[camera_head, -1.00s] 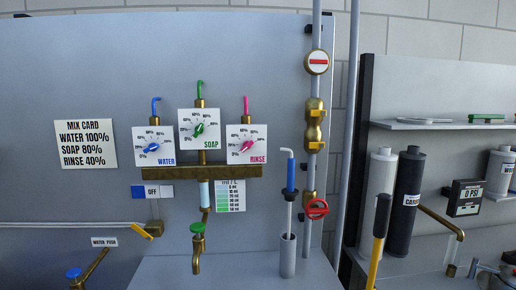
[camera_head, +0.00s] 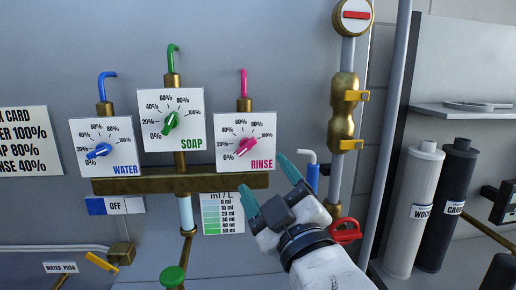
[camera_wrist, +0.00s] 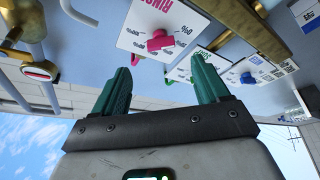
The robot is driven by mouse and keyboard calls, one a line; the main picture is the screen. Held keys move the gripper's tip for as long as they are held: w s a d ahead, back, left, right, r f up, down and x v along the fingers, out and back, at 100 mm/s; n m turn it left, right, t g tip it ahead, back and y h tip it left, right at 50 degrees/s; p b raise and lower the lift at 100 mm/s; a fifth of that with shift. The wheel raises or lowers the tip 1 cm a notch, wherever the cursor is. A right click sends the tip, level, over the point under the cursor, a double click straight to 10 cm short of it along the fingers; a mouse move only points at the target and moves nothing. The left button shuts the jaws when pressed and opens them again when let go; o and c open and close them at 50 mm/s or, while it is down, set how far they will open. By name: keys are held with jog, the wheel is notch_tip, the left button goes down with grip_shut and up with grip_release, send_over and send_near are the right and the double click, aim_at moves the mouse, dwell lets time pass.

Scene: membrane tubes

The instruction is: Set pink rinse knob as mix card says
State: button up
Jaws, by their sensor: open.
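The pink rinse knob (camera_head: 245,147) sits on a white dial plate marked RINSE, with a scale from 0% to 100%. Its bar slants from lower left, near 0%, to upper right. The mix card (camera_head: 27,140) is cut off at the left edge; the earlier view reads RINSE 40%. My gripper (camera_head: 268,183) is open and empty, below and right of the rinse dial, apart from the knob. In the wrist view the picture is upside down, and the pink knob (camera_wrist: 160,41) lies beyond the gap between my green fingers (camera_wrist: 160,68).
The blue water knob (camera_head: 98,151) and green soap knob (camera_head: 170,123) are left of the rinse dial. A brass bar (camera_head: 180,183) runs below the dials. A brass-fitted pipe (camera_head: 343,105) and red valve handle (camera_head: 346,231) stand right.

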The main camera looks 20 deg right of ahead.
aim_at(248, 150)
jog(key=p+x, duration=0.2)
jog(key=x, duration=0.7)
jog(key=shift+f, duration=0.15)
jog(key=c, duration=1.1)
